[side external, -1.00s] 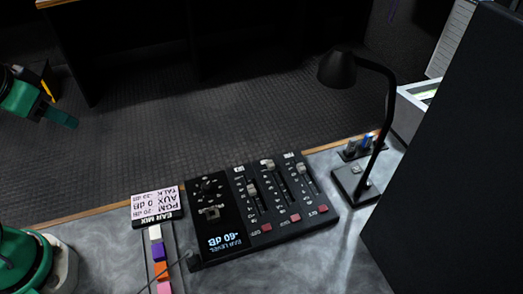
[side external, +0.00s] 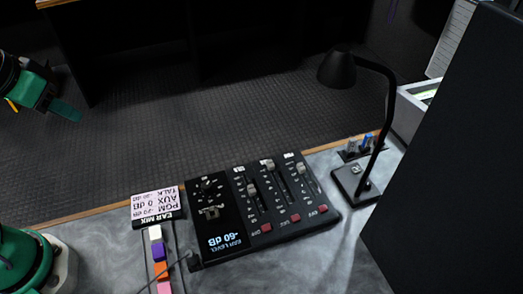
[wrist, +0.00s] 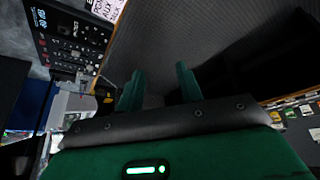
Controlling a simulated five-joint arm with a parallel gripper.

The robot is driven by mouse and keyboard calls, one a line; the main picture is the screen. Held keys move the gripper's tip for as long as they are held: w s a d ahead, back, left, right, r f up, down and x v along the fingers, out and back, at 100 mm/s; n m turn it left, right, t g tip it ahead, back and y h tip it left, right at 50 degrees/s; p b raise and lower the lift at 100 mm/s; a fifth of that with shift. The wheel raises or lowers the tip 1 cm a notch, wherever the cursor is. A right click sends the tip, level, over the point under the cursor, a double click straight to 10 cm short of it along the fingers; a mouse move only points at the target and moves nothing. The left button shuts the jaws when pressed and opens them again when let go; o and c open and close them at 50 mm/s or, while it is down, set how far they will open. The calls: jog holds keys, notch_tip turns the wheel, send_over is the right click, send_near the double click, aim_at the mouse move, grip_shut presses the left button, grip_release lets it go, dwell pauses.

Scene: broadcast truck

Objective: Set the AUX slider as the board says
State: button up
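The ear-mix board (side external: 156,204), a small pale card printed upside down in the side view, lists PGM, AUX and TALK; its AUX line reads 0 dB. The black mixer (side external: 214,222) has a display reading EAR LEVEL -60 dB and three sliders: a left cap (side external: 251,190), a middle cap (side external: 267,164) and a right cap (side external: 301,169). Their labels are too small to read. My gripper (side external: 65,109) is at the upper left, far from the mixer. In the wrist view its fingers (wrist: 159,90) stand apart with nothing between them.
A black desk lamp (side external: 366,62) stands right of the mixer, near small switches (side external: 366,142). Coloured blocks (side external: 158,251) line a strip beside the mixer, and a cable runs there. A large dark panel (side external: 455,170) closes the right side. Open floor lies beyond the desk edge.

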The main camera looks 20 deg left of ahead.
jog(key=w+d+r+n+g, duration=0.1)
jog(key=w+d+r+n, duration=0.1)
jog(key=w+d, duration=0.45)
jog(key=n+g, duration=0.4)
jog(key=n, duration=0.3)
send_over(271, 163)
notch_tip(271, 163, down, 16)
jog(key=shift+a+r, duration=0.1)
jog(key=shift+a, duration=0.05)
jog(key=shift+f, duration=0.25)
jog(key=shift+f, duration=3.75)
